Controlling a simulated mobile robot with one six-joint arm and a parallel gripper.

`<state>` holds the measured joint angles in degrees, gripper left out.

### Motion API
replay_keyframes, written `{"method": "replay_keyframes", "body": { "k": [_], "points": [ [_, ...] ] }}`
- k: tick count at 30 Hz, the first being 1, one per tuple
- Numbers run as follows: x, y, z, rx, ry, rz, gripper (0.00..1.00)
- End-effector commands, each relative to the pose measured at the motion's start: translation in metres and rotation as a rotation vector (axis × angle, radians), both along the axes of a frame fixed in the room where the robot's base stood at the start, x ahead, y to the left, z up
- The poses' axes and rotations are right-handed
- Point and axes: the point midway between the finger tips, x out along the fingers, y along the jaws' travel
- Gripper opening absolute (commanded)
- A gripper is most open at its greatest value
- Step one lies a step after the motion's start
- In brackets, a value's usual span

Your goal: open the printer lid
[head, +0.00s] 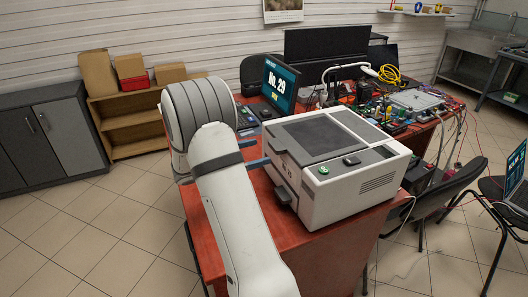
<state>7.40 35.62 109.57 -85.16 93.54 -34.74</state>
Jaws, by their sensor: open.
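The printer (345,190) is a white box on the red-brown table. Its lid, with a dark grey panel (322,138) on top, is shut and lies flat. A green round button (323,170) and a dark button (351,160) sit on the top near edge. A dark tab (284,196) sticks out low on its left-facing side. My gripper (256,148) is mostly hidden behind my pale arm. Its two blue-grey fingers show apart, just left of the printer's upper left side. I see nothing between them. Whether the fingertips touch the printer cannot be told.
The table (330,245) is bare in front of the printer. A monitor (281,84) stands behind it to the left. Circuit boards and cables (415,100) crowd the table's right rear. A black chair (450,190) stands close on the right. A low wooden shelf (130,125) is at left.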

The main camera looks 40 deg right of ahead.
Motion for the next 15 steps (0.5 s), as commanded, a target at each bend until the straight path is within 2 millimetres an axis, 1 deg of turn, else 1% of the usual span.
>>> {"method": "replay_keyframes", "body": {
  "k": [1,6,10,15],
  "points": [
    [-0.003,-0.009,0.001,0.001,0.000,-0.004,0.85],
    [-0.008,-0.032,0.000,0.002,-0.001,-0.003,0.85],
    [-0.010,-0.040,0.000,0.002,-0.001,-0.002,0.85],
    [-0.011,-0.042,0.000,0.002,-0.001,-0.001,0.85]
  ]
}}
